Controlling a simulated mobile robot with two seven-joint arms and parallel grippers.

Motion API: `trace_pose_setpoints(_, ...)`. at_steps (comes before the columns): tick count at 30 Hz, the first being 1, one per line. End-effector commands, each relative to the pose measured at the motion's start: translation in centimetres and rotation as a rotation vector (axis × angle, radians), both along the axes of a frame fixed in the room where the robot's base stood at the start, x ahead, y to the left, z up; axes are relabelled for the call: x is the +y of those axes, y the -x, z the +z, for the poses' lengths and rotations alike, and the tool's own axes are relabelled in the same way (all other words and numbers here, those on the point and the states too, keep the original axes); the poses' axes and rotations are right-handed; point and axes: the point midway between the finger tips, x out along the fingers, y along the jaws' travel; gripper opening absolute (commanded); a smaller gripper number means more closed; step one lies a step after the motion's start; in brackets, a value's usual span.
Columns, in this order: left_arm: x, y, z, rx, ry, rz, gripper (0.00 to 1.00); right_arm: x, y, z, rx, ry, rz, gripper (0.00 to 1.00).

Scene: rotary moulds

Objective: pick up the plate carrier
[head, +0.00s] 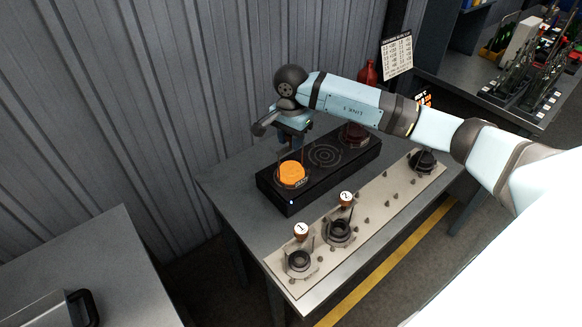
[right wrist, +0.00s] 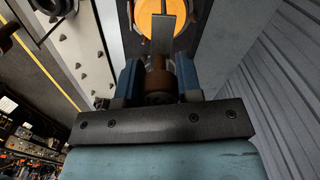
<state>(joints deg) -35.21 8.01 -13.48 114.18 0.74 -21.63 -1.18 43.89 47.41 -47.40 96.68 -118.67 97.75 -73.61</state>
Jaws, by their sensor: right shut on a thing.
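My right gripper (head: 291,142) is above the left end of a black heater box, at the glowing orange plate (head: 292,173). In the right wrist view, my right gripper (right wrist: 159,82) is shut on the brown grip of the plate carrier (right wrist: 157,66). A grey strip runs from that grip towards the orange plate (right wrist: 178,18). In the head view the gripper hides most of the carrier; thin uprights show beside the orange plate. I cannot tell whether the plate still touches the heater. My left gripper is not in view.
The black heater box (head: 312,193) has an empty ringed spot in the middle and a dark red piece (head: 355,135) at its far end. In front, a beige strip (head: 375,212) holds dark round moulds near knobs marked 1 (head: 301,231) and 2 (head: 345,199). A corrugated wall stands behind.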

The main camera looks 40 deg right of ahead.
Motion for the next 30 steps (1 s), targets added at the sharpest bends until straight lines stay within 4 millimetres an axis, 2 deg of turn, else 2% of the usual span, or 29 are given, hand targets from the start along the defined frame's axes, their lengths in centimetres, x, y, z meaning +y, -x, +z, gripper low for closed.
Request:
trace_pose_setpoints(11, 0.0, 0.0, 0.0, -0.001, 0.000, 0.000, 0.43, 0.0, -0.1, 0.4, -0.003, -0.001, 0.000, 0.00)
trace_pose_setpoints(17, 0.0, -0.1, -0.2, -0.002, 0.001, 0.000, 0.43, 0.0, -0.2, 1.7, -0.006, -0.001, 0.000, 0.00)
trace_pose_setpoints(23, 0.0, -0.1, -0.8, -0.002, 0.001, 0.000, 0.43, -0.1, -0.2, 4.9, -0.009, 0.000, -0.001, 0.00)
trace_pose_setpoints(30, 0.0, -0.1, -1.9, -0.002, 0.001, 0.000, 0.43, 0.0, -0.2, 11.2, -0.010, -0.001, -0.001, 0.00)
